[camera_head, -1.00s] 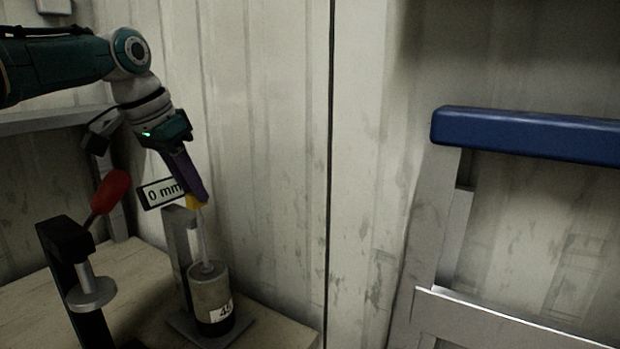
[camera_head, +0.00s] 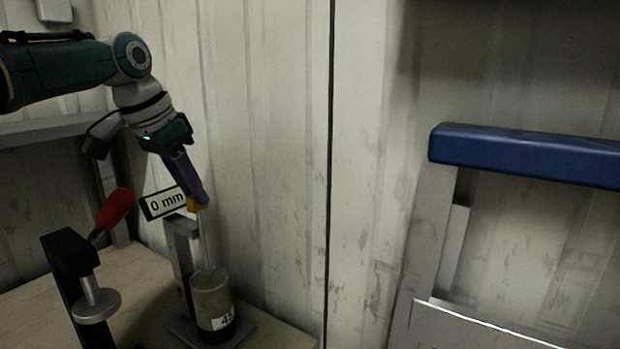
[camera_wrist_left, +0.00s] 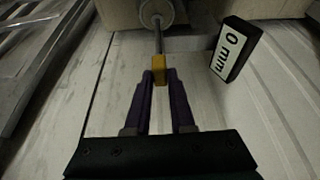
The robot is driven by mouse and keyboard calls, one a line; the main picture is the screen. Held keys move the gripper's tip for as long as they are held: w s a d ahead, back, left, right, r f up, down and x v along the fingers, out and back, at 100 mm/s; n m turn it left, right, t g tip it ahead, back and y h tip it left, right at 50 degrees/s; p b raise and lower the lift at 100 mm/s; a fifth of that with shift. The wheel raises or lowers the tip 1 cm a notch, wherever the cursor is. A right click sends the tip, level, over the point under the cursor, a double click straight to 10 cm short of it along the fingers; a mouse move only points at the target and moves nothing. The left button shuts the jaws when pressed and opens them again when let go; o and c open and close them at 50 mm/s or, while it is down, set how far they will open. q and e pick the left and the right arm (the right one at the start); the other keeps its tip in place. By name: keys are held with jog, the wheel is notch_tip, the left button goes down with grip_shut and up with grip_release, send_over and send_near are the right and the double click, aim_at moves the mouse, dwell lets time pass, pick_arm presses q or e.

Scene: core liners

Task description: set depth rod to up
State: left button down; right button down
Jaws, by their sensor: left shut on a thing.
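The depth rod (camera_head: 206,244) is a thin pale rod that stands upright out of the top of a grey cylinder (camera_head: 210,296) labelled 45. A yellow piece (camera_head: 198,203) sits at the rod's upper end. My left gripper (camera_head: 199,201) comes from above, with its purple fingers shut on the yellow piece. In the left wrist view the fingers close on the yellow piece (camera_wrist_left: 158,67), and the rod (camera_wrist_left: 157,35) runs from it to the round cylinder top. A sign reading 0 mm (camera_head: 163,203) is beside the fingers. My right gripper is not in view.
A black clamp (camera_head: 68,255) with a red handle (camera_head: 115,208) and a round grey pad stands left of the cylinder on the pale bench (camera_head: 140,270). A blue padded bar (camera_head: 520,155) on a grey frame is at right. A corrugated wall is close behind.

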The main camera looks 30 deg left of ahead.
pick_arm(q)
jog(key=shift+d+r, duration=0.1)
jog(key=shift+r, duration=0.1)
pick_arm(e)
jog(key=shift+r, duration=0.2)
pick_arm(q)
jog(key=c, duration=0.8)
grip_release()
jog(key=shift+o, duration=0.2)
jog(key=b+v, duration=0.1)
jog(key=v, duration=0.9)
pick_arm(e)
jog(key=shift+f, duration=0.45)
pick_arm(q)
jog(key=shift+f, duration=0.15)
